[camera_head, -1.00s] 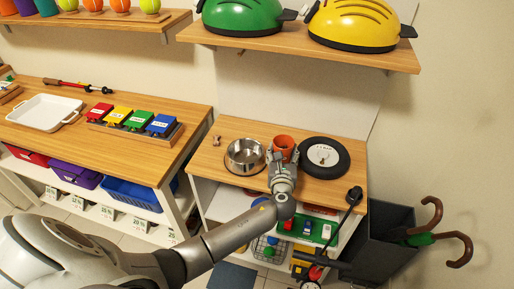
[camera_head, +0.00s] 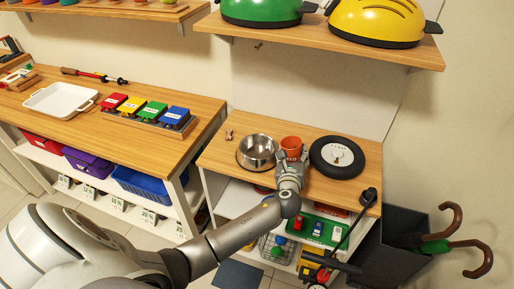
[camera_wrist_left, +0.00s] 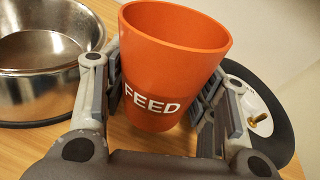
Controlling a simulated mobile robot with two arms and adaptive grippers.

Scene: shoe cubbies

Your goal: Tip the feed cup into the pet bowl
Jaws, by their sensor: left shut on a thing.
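The orange feed cup (camera_head: 291,144) stands close to upright at the wooden shelf top, between the bowl and a black wheel. In the left wrist view the cup (camera_wrist_left: 172,60) shows the white word FEED. My left gripper (camera_head: 290,158) is shut on the cup, with a finger on each side; it also shows in the left wrist view (camera_wrist_left: 160,100). I cannot tell whether the cup touches the wood. The steel pet bowl (camera_head: 257,152) is just left of the cup, and in the left wrist view the bowl (camera_wrist_left: 45,60) looks empty where its inside shows. My right gripper is not in view.
The black wheel with a white hub (camera_head: 337,157) lies close on the right of the cup. A small bone-shaped piece (camera_head: 229,134) lies left of the bowl. A shelf above (camera_head: 330,48) holds green and yellow domed things. An umbrella bin (camera_head: 395,235) stands at the right.

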